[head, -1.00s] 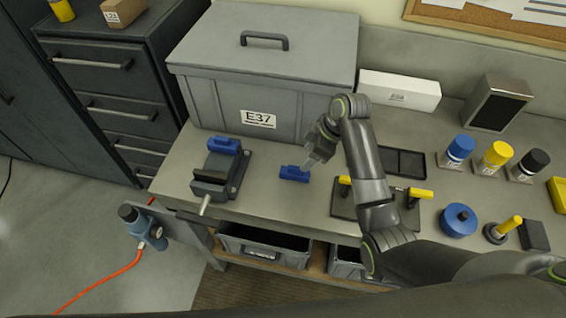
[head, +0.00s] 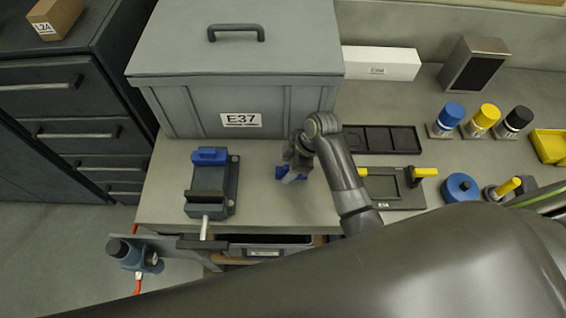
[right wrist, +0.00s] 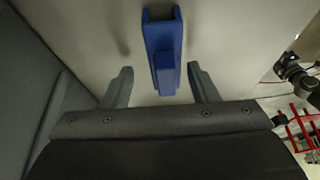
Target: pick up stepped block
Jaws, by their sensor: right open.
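The blue stepped block (head: 279,172) lies on the grey workbench (head: 262,205), in front of the large grey bin. In the head view my right gripper (head: 294,172) hides most of it. In the right wrist view the block (right wrist: 162,40) shows as a long channel-like piece with a narrower raised step at its near end. My right gripper (right wrist: 160,74) is open there, with one finger on each side of the block's near end. Clear gaps show between the fingers and the block. My left gripper is not in view.
A dark vise with a blue top (head: 211,158) stands to the left. The grey bin E37 (head: 185,108) is close behind. A fixture plate with yellow handles (head: 400,202) and a dark tray (head: 380,128) lie to the right. Bare bench lies between vise and block.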

